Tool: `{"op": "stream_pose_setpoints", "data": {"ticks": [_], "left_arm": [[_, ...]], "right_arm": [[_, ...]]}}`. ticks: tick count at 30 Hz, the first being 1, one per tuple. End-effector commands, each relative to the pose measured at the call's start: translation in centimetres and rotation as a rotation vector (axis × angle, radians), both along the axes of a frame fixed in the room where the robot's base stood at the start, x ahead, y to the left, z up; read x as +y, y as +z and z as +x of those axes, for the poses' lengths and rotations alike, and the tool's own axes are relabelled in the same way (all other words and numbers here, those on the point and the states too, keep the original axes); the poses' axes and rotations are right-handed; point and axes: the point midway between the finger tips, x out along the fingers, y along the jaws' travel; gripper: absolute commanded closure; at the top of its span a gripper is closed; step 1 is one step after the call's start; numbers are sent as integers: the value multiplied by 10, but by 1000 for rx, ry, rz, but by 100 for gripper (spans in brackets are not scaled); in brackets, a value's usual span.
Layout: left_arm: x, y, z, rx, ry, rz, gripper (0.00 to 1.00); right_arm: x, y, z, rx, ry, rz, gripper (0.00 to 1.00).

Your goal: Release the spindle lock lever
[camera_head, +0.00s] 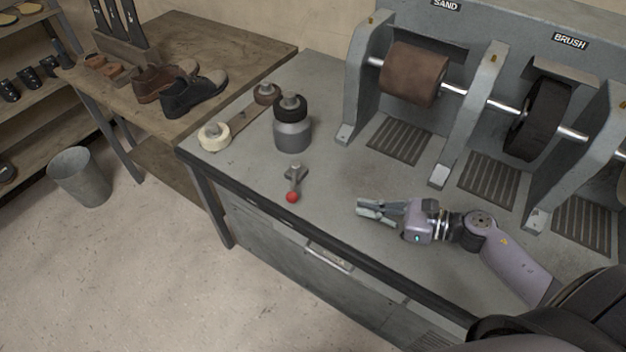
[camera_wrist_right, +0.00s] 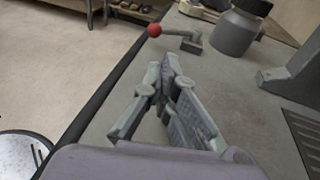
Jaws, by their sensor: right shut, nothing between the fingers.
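The spindle lock lever (camera_head: 295,180) is a short grey metal arm with a red ball knob (camera_head: 292,197). It sits on the grey bench top near the front edge, and its knob points toward that edge. In the right wrist view the lever (camera_wrist_right: 188,39) and its red knob (camera_wrist_right: 154,30) show beyond the fingertips. My right gripper (camera_head: 360,209) is shut and empty. It is over the bench to the right of the lever, apart from it, with its fingers pointing left toward it. In the right wrist view the gripper (camera_wrist_right: 167,72) shows its fingers together. My left gripper is not in view.
A grey jar (camera_head: 292,133) with a black collar stands behind the lever. The sanding drum (camera_head: 413,74) and black brush wheel (camera_head: 538,118) are at the back right. The bench between gripper and lever is clear.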

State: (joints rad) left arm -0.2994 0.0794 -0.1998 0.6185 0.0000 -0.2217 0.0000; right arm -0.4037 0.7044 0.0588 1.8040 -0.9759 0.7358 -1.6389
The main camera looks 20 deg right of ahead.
Motion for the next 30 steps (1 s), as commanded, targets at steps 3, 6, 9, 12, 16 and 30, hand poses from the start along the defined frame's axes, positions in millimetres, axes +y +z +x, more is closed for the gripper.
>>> {"op": "stream_pose_setpoints", "data": {"ticks": [3, 6, 9, 12, 16, 30], "left_arm": [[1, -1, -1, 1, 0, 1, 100], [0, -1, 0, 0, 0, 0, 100], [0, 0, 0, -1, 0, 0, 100], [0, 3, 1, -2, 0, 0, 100], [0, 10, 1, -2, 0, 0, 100], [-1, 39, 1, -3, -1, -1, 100]], "right_arm": [[0, -1, 0, 1, 0, 1, 100], [0, -1, 0, 1, 0, 1, 100], [1, 0, 1, 2, -1, 3, 100], [7, -1, 5, 2, -1, 5, 100], [21, -2, 18, -1, 0, 6, 100], [90, -19, 77, 1, -1, 6, 100]]}}
